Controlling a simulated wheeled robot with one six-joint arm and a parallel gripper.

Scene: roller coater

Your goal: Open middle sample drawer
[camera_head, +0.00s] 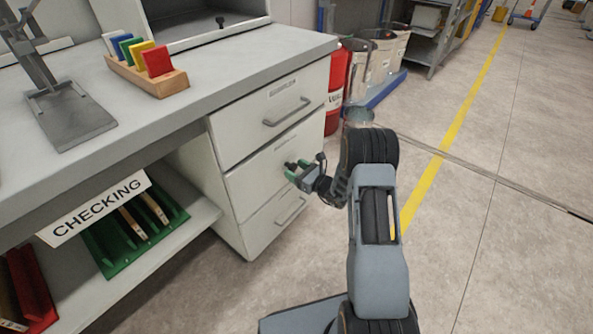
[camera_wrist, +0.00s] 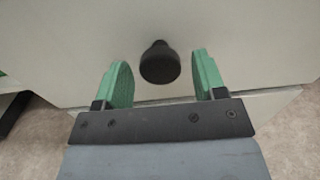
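The white drawer unit under the bench has a stack of drawers, and the middle drawer (camera_head: 248,186) looks closed. In the wrist view a round black knob (camera_wrist: 160,66) sticks out from the pale drawer front (camera_wrist: 60,45). My gripper (camera_head: 297,168) is at the middle drawer's front, its green fingers pointing at it. In the wrist view the fingers are open, one on each side of the knob, with gaps on both sides. I cannot tell how deep the knob sits between them. In the head view my gripper hides part of the middle drawer.
The top drawer (camera_head: 250,126) and bottom drawer (camera_head: 262,232) have bar handles and look closed. On the bench (camera_head: 215,62) stands a wooden rack (camera_head: 150,80) of coloured plates. Floor (camera_head: 480,230) to the right is clear.

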